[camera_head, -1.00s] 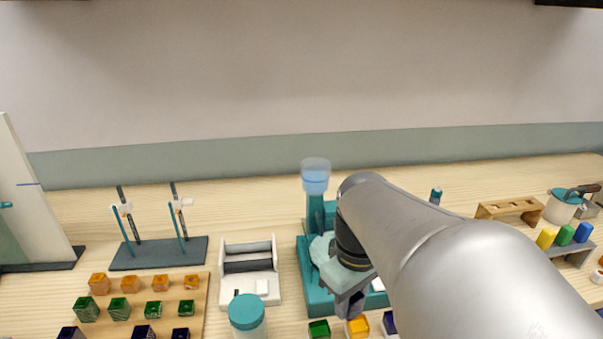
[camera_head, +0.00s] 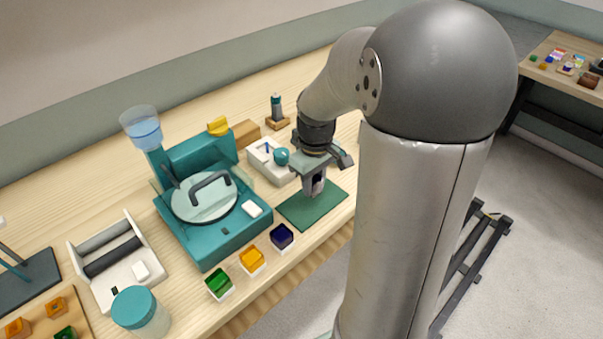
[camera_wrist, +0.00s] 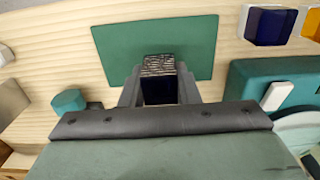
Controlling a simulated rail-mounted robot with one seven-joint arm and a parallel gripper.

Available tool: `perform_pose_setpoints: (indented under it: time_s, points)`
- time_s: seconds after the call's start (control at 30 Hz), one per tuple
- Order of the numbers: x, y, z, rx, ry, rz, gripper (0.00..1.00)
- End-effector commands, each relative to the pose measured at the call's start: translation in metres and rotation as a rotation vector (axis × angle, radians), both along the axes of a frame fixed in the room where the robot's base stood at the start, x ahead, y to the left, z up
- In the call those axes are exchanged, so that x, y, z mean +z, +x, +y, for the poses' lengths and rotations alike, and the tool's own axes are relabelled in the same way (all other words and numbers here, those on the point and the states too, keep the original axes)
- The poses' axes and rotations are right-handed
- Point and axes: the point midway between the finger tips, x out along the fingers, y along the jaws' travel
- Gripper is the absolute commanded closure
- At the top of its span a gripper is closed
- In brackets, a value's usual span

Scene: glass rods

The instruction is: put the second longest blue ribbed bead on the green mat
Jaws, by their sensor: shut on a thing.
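The green mat (camera_head: 302,213) lies flat near the table's front edge, and it also fills the top middle of the wrist view (camera_wrist: 118,45). My gripper (camera_head: 315,190) points down over the mat. In the wrist view its fingers (camera_wrist: 158,82) are shut on a dark blue bead (camera_wrist: 158,91) with a ribbed, greyish end. The bead appears over the mat's near edge in that view; I cannot tell whether it touches the mat. In the head view the fingers mostly hide the bead.
Left of the mat, green (camera_head: 218,284), orange (camera_head: 251,260) and dark blue (camera_head: 282,237) blocks sit in white holders along the front edge. Behind them stands a teal machine (camera_head: 215,240). A white tray with a teal knob (camera_head: 282,156) is close behind the mat.

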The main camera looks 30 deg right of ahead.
Motion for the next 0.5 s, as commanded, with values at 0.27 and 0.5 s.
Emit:
perform_pose_setpoints:
  time_s: [0.27, 0.5]
  points:
    - [-0.025, 0.007, -0.003, -0.001, 0.001, 0.002, 0.95]
    - [-0.04, 0.007, -0.003, 0.001, -0.001, -0.001, 0.95]
